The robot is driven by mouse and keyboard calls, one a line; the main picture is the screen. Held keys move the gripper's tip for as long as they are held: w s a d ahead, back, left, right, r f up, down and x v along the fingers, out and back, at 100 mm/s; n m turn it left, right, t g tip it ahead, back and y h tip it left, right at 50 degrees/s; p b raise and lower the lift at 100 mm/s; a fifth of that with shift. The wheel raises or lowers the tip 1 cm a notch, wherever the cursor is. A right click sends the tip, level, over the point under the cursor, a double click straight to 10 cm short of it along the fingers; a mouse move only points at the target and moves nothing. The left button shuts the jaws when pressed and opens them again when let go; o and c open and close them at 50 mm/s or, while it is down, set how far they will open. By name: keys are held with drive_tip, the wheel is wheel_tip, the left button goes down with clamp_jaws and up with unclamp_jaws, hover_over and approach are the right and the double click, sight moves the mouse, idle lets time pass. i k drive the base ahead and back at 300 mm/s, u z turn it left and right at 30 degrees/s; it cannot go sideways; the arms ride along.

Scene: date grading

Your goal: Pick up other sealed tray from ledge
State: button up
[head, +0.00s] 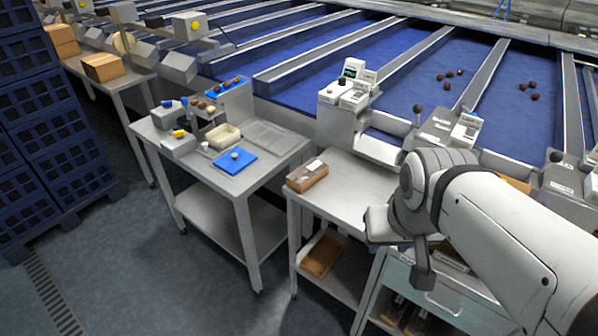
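A small brown tray (307,178) with a pale item or cover on top sits on the left end of the steel side table (345,190). I cannot tell whether it is sealed. A brown edge (516,184) shows on the ledge behind my arm, mostly hidden; I cannot tell if it is a tray. My gripper (424,276) hangs at the end of my white arm, above the front of the drawer cabinet at right. It is apart from the brown tray. My arm hides much of it, so its opening and anything in it are unclear.
A grading table (215,190) holds a blue board (234,162), a cream tub (222,136) and small instruments. Another brown tray (321,256) lies on the lower shelf. Blue conveyor lanes (400,90) carry several dates. Blue crates (50,130) stack at left. Floor in front is clear.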

sight(311, 172)
drive_tip(key=z, duration=0.05)
drive_tip(key=k, duration=0.45)
drive_tip(key=u, duration=0.25)
drive_tip(key=i, duration=1)
drive_tip(key=u, duration=0.8)
drive_tip(key=k, duration=1.25)
drive_tip(key=u, duration=1.2)
drive_tip(key=i, duration=0.45)
drive_tip(key=z, duration=0.55)
drive_tip(key=i, duration=1.4)
drive_tip(key=z, duration=1.4)
drive_tip(key=i, duration=0.7)
drive_tip(key=z, duration=0.35)
